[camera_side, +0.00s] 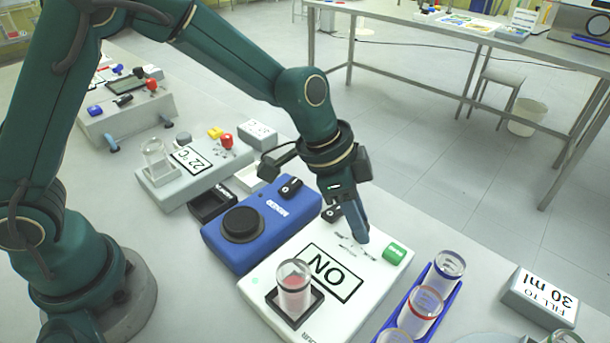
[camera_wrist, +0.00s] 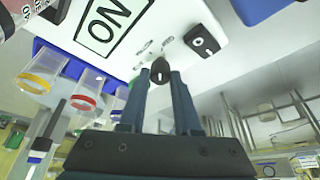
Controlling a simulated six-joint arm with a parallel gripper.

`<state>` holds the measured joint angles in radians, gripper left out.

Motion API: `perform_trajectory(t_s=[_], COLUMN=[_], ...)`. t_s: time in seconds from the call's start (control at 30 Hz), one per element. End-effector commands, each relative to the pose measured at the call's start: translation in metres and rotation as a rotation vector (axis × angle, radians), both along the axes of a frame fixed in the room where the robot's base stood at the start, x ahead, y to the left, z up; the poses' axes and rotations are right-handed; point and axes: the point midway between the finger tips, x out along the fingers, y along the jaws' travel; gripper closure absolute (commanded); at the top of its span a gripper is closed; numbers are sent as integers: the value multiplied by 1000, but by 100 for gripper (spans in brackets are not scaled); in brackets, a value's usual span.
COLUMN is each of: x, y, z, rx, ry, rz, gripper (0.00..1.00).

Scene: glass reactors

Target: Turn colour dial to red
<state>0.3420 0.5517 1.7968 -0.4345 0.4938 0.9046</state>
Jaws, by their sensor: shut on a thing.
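The white device (camera_side: 262,283) with an "ON" display (camera_side: 318,272) stands at the front centre; it also shows at the top of the wrist view (camera_wrist: 140,42). A small dark dial knob (camera_wrist: 160,70) is on it. My gripper (camera_wrist: 160,76) is shut on this knob, one blue finger on each side. In the side view my gripper (camera_side: 358,238) points down at the device's far right part, and the fingers hide the knob. The dial's colour setting cannot be read. A black switch (camera_wrist: 202,40) and a green block (camera_side: 395,253) are near the knob.
A glass with pink liquid (camera_side: 294,290) stands on the device. A blue rack (camera_side: 436,302) of ring-marked tubes stands close on the right, with a "30 ml" sign (camera_side: 541,298) beyond. A blue mixer (camera_side: 262,225) and a grey "22 °C" unit (camera_side: 195,160) are on the left.

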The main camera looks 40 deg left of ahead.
Motion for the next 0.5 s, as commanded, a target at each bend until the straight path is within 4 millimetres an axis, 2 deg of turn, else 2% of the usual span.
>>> perform_trajectory(t_s=[0.2, 0.5], x=[0, 0], y=[1, 1], z=[0, 0], rx=[0, 0], ry=[2, 1], rz=[-77, -85], gripper=[100, 100])
